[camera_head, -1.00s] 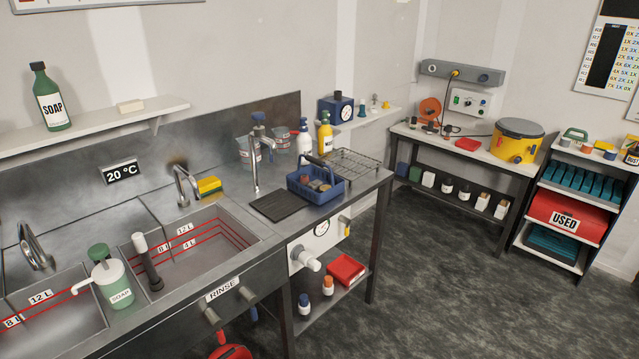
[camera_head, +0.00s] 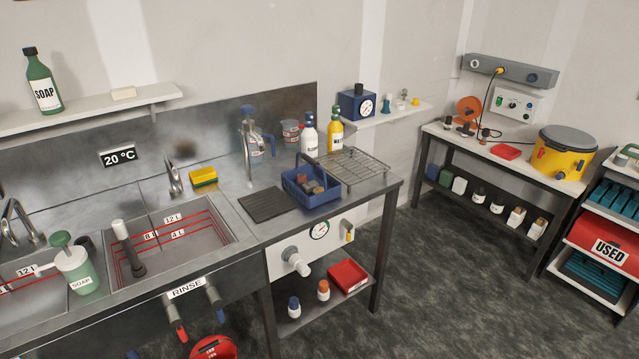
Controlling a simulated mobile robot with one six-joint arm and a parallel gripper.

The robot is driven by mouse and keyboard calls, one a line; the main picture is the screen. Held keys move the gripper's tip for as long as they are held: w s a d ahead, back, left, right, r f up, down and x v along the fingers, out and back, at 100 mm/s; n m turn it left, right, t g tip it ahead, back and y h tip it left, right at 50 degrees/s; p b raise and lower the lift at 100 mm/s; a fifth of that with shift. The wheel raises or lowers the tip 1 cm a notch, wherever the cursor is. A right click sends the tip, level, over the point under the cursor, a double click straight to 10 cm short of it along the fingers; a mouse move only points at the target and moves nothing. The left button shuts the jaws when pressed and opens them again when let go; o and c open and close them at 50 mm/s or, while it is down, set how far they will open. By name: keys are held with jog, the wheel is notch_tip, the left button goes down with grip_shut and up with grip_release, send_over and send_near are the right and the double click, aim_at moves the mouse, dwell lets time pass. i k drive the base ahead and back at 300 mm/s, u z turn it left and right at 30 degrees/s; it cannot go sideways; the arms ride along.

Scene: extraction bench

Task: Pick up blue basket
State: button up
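The blue basket (camera_head: 313,197) stands upright on the steel counter to the right of the sink, with a dark handle over it. Several small brown and grey items lie inside it. It sits between a black ribbed mat (camera_head: 267,204) on its left and a wire rack (camera_head: 350,168) on its right. My gripper is not in view, so its state does not show.
A white bottle (camera_head: 309,136) and a yellow bottle (camera_head: 335,132) stand behind the basket. The sink (camera_head: 172,240) is to the left. The dark floor (camera_head: 450,290) at the right front is clear.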

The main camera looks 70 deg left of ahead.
aim_at(313, 170)
jog(key=i, duration=1.25)
jog(key=u, duration=4.35)
jog(key=i, duration=0.1)
jog(key=z, duration=3.25)
jog(key=k, duration=0.2)
jog(key=u, duration=2.85)
